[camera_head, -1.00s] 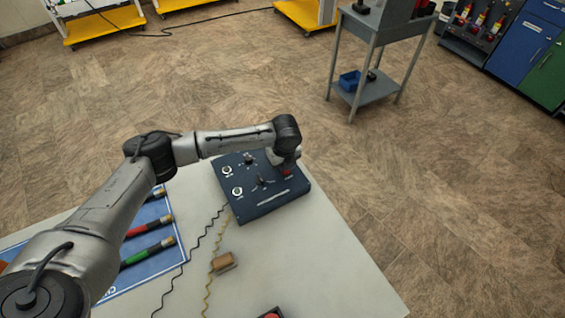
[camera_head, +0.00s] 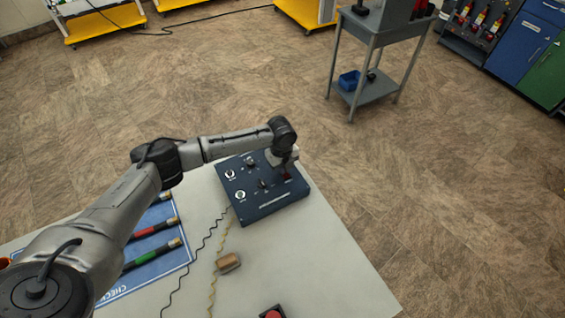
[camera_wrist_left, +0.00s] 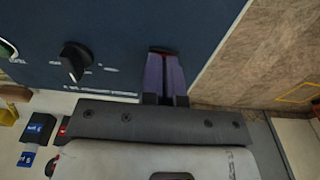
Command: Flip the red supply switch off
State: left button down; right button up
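The dark blue control panel (camera_head: 252,205) lies on the pale table, with dials and black knobs on its face. My left gripper (camera_head: 284,176) is over the panel's right side and hides most of the red switch area. In the left wrist view, the panel (camera_wrist_left: 120,25) fills the upper left, with a black knob (camera_wrist_left: 76,60) on it. There my left gripper (camera_wrist_left: 165,75) has its two slim fingers side by side, looking shut, at the panel's edge. A little red of the switch (camera_wrist_left: 162,50) shows at the fingertips. Whether they touch it, and its position, I cannot tell.
A tan block (camera_head: 228,262) and a box with a red button (camera_head: 273,314) are on the table in front of the panel. A blue mat (camera_head: 175,262) with coloured cylinders lies at the left. Cords run across the table. A grey cart (camera_head: 368,88) stands beyond on the floor.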

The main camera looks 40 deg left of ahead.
pick_arm(q)
jog(key=shift+s+d+f, duration=0.3)
jog(key=shift+d, duration=0.3)
jog(key=shift+s+d+r+p, duration=0.1)
jog(key=shift+r+p, duration=0.35)
jog(key=shift+p, duration=0.15)
jog(key=r+p, duration=0.3)
jog(key=shift+a+r+p, duration=0.35)
jog(key=shift+r, duration=0.05)
notch_tip(320, 180, up, 10)
jog(key=shift+w+a, duration=0.45)
